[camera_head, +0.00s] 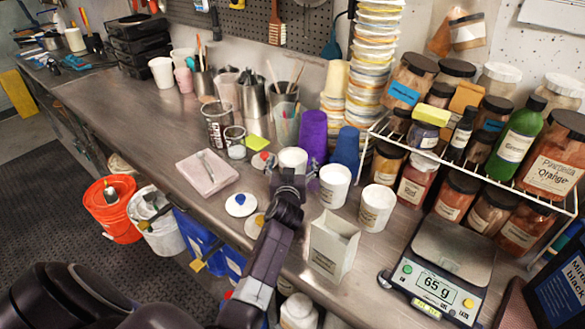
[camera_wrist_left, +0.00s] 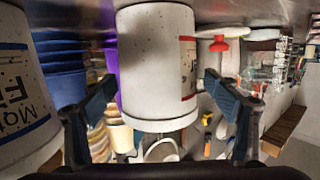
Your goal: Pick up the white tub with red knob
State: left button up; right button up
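A white tub (camera_head: 293,158) stands on the bench, partly hidden behind my left gripper (camera_head: 288,180). In the left wrist view the white tub (camera_wrist_left: 158,65) is upside down, with a red-edged label on its right side. A white lid with a red knob (camera_head: 263,161) lies on the bench beside the tub, and its red knob (camera_wrist_left: 219,44) also shows in the left wrist view. My left gripper (camera_wrist_left: 160,85) is open, with one finger on each side of the tub. A gap shows at the right finger; contact at the left one is unclear. My right gripper is not in view.
White tubs (camera_head: 334,186) stand close on the right, with purple cups (camera_head: 313,135) and blue cups (camera_head: 346,148) behind. Lids with blue (camera_head: 241,204) and yellow knobs lie nearer the front edge. A paper bag (camera_head: 333,245) and scale (camera_head: 440,265) stand at the right.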

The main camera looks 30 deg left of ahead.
pick_arm(q)
jog(key=shift+s+d+r, duration=0.3)
jog(key=shift+d+r, duration=0.05)
jog(key=shift+c, duration=1.1)
jog(key=shift+s+d+r, duration=0.1)
jog(key=shift+c, duration=1.2)
jog(key=shift+w+a+f, duration=0.25)
jog(key=shift+f, duration=0.1)
jog(key=c, duration=0.5)
jog(key=shift+c, duration=1.4)
jog(key=shift+s, duration=0.1)
jog(key=shift+c, duration=0.2)
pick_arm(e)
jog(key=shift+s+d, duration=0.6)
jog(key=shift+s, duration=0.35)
pick_arm(q)
jog(key=shift+r, duration=0.1)
